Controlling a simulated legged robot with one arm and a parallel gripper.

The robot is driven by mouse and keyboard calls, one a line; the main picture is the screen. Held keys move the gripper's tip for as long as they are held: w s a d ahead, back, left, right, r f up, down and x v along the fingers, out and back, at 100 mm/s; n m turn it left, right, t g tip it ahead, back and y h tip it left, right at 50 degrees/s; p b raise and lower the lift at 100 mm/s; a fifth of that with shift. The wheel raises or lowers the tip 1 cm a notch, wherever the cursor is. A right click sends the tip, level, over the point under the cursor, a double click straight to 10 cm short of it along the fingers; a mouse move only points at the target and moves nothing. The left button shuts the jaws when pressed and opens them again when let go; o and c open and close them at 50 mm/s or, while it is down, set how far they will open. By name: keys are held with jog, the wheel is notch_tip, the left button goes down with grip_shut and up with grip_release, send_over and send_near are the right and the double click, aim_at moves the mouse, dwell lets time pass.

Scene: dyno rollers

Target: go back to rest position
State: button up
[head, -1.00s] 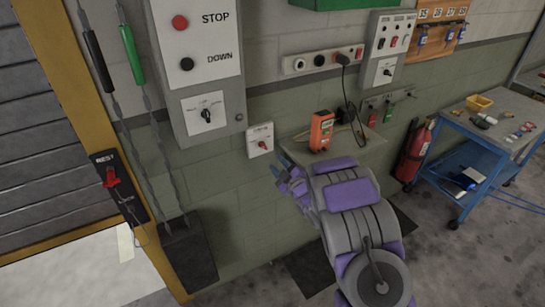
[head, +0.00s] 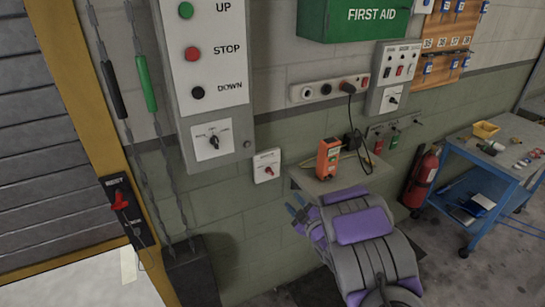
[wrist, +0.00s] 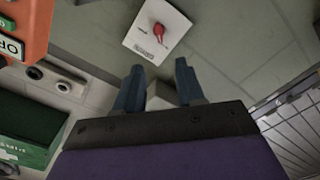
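My gripper (head: 297,208) is at the end of my grey and purple arm, low in front of the wall in the head view. In the wrist view, my gripper's two blue fingers (wrist: 157,84) stand apart with nothing between them. A small white switch plate with a red knob (head: 267,166) is on the wall above and left of the fingers. The same plate (wrist: 143,42) lies beyond the fingertips in the wrist view, apart from them. The arm is bent, and its lower part is cut off at the bottom of the head view.
An orange device (head: 328,158) stands on a small wall shelf (head: 310,183) beside my arm. A control box (head: 207,90) hangs on the left. A red extinguisher (head: 421,180) and a blue cart (head: 487,205) stand to the right. Dark floor shows at the bottom.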

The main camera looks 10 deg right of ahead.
jog(key=shift+d, duration=0.1)
jog(key=s+d+r+m+g+h, duration=0.7)
jog(key=s+r+m+g+h, duration=0.1)
jog(key=s, duration=0.3)
jog(key=s+a+r+m+g, duration=0.1)
jog(key=s+a+g, duration=0.2)
jog(key=s, duration=1)
jog(key=s+a+r+m+g+y, duration=0.1)
jog(key=s+a+g, duration=0.3)
jog(key=s, duration=0.9)
jog(key=s+a+r+m+g+y, duration=0.1)
jog(key=s+a+r+m+g, duration=0.1)
jog(key=s, duration=1)
jog(key=a+r+g, duration=0.1)
jog(key=a+g, duration=0.1)
jog(key=a, duration=0.1)
jog(key=shift+s+a+r+m, duration=0.2)
jog(key=shift+s+a+m, duration=0.05)
jog(key=shift+s+m, duration=0.15)
